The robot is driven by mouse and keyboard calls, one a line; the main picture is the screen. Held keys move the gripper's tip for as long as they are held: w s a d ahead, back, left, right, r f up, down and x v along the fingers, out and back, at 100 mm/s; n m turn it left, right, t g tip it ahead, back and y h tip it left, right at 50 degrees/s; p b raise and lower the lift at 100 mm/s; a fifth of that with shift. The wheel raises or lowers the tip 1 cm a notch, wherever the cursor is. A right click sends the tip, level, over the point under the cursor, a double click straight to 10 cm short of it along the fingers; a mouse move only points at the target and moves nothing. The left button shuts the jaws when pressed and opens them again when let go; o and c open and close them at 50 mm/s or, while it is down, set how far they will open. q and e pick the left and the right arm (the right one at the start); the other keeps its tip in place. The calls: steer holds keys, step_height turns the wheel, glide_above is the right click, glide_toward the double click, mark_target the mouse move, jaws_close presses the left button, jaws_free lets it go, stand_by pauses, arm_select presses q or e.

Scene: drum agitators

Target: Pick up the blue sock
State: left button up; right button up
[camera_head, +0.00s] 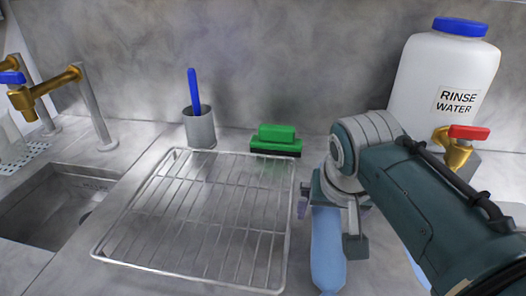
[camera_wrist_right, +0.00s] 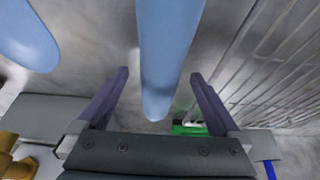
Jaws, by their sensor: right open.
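The blue sock (camera_head: 327,252) is a light blue, long, smooth shape with a rounded end, to the right of the wire rack. Its far end is hidden under my right gripper in the head view. My right gripper (camera_head: 328,208) is open over that end. In the right wrist view the sock (camera_wrist_right: 166,45) reaches in between the two purple fingers of the gripper (camera_wrist_right: 160,76), with a gap on both sides. A second light blue shape (camera_wrist_right: 25,38) lies to the left there. My left gripper is not in view.
A wire rack (camera_head: 150,205) lies on the grey counter. A green brush (camera_head: 276,140), a grey cup (camera_head: 200,128) with a blue handle and a rinse water jug (camera_head: 430,75) stand at the back. A sink (camera_head: 60,205) is at the left.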

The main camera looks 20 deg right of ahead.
steer(key=shift+w+f, duration=0.1)
steer(key=shift+f, duration=0.35)
steer(key=shift+r, duration=0.15)
steer(key=shift+c, duration=0.2)
steer(key=c, duration=1.5)
